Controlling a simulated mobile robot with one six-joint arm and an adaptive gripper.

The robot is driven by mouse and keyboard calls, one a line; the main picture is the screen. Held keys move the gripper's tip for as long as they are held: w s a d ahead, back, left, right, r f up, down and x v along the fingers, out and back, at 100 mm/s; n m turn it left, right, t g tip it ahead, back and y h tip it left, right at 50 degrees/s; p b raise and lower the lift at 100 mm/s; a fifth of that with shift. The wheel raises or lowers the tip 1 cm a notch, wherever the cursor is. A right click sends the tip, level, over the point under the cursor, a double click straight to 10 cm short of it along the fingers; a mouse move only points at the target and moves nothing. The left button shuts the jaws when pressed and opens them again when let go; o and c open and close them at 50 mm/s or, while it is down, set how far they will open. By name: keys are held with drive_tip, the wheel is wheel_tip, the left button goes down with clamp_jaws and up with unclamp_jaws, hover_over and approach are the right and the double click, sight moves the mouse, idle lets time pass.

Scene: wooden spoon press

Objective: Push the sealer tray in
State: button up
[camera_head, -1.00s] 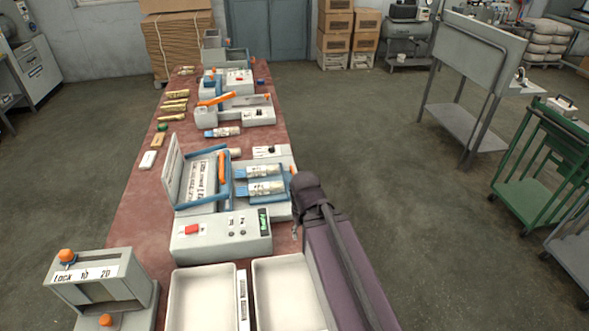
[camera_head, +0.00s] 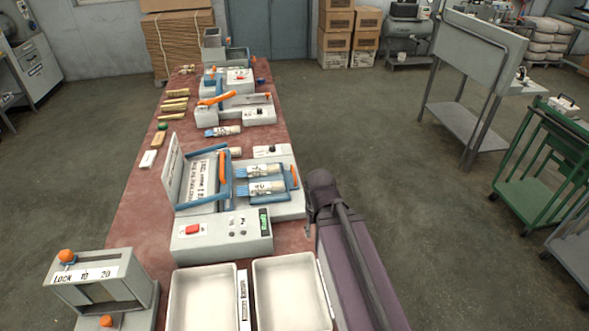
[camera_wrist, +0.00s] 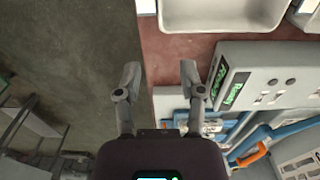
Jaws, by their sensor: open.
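The sealer (camera_head: 190,222) stands on the red table with its lid (camera_head: 174,170) raised, a blue frame and an orange handle beside it. Its tray (camera_head: 282,203) sticks out to the right, toward the table edge, and carries two clear packets with blue ends (camera_head: 262,189). An orange handle (camera_head: 294,176) is at the tray's outer end. My gripper (camera_wrist: 161,74) is open, its two fingers apart with nothing seen between them. In the head view it is just right of the tray's outer end, mostly hidden by my arm. Contact with the tray cannot be told.
The control box (camera_head: 221,236) with a red button and green display is in front of the sealer. Two white bins (camera_head: 290,292) stand nearer. A lock fixture (camera_head: 98,290) is at front left.

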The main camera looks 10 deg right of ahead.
drive_tip(key=w+d+r+y+p, duration=0.1)
drive_tip(key=w+r+p, duration=0.1)
drive_tip(key=w, duration=1.7)
drive_tip(key=w+d+r+y+p, duration=0.1)
drive_tip(key=w+d+r+p, duration=0.1)
drive_tip(key=w, duration=1.8)
drive_tip(key=shift+d+r, duration=0.25)
drive_tip(key=shift+r, duration=0.15)
drive_tip(key=shift+f, duration=0.15)
drive_tip(key=a+f+b, duration=0.1)
drive_tip(key=f+b, duration=0.7)
drive_tip(key=a+f+b, duration=0.1)
drive_tip(key=f+b, duration=0.4)
drive_tip(key=shift+a+f, duration=0.1)
drive_tip(key=shift+a, duration=0.25)
clamp_jaws()
